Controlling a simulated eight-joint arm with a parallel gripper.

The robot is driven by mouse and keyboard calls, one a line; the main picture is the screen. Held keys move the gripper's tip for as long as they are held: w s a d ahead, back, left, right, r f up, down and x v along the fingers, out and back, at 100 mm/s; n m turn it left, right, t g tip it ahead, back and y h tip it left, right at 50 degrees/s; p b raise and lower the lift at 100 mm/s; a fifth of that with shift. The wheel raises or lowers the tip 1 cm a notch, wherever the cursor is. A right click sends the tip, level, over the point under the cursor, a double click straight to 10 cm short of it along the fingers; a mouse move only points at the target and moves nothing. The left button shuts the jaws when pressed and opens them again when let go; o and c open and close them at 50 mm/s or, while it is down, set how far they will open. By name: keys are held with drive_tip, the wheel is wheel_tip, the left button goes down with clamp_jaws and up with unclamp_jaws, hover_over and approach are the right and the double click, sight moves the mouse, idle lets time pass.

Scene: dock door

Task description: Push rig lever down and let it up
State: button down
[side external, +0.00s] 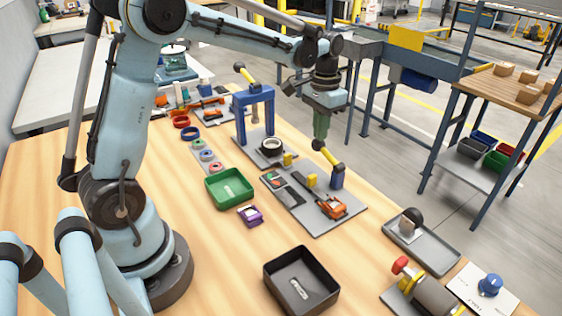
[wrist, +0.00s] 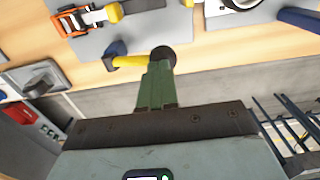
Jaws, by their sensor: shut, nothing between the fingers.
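The rig lever is a yellow arm (side external: 329,157) with a dark knob (side external: 318,144), mounted on a blue post (side external: 337,179) on a grey base plate (side external: 318,222). The lever slants up from the post toward the knob. My gripper (side external: 321,139) points down with its green fingers shut and empty, right at the knob from above. In the wrist view my fingertips (wrist: 160,64) overlap the edge of the dark knob (wrist: 163,54), with the yellow lever (wrist: 130,62) and blue post (wrist: 113,50) to the left. I cannot tell whether the fingers touch the knob.
The same plate carries an orange clamp (side external: 333,207). A taller blue press (side external: 240,103) with another yellow lever stands behind, to the left. A green tray (side external: 230,188) and black bin (side external: 302,281) stand on the wooden table. A grey tray (side external: 440,257) lies right.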

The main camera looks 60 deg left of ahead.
sight(318, 143)
drive_tip(key=shift+f, duration=0.5)
drive_tip(key=shift+a+f, duration=0.15)
drive_tip(key=shift+f, duration=0.4)
drive_tip(key=shift+a+f, duration=0.15)
drive_tip(key=shift+f, duration=0.4)
idle(0.4)
drive_tip(key=shift+f, duration=0.8)
idle(0.8)
idle(0.6)
drive_tip(key=shift+r, duration=5.05)
